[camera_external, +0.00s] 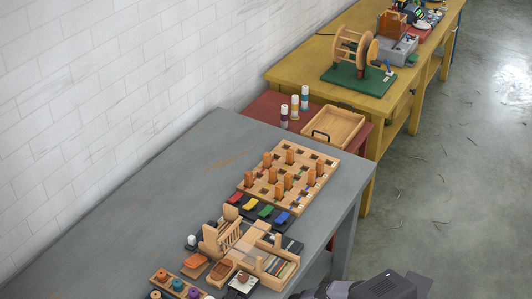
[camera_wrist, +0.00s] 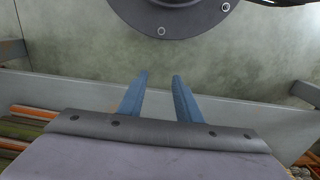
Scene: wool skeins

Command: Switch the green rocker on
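The green rocker (camera_external: 250,204) is one of several coloured rockers in a row on a dark strip on the grey bench. The wrist view shows no rocker.
A wooden board (camera_external: 289,180) with upright orange pegs stands just behind the rockers. A wooden rack (camera_external: 225,236) and small trays lie in front. The grey bench (camera_external: 130,190) is clear on its left. A red table with a wooden tray (camera_external: 335,126) and a yellow bench (camera_external: 330,95) stand beyond.

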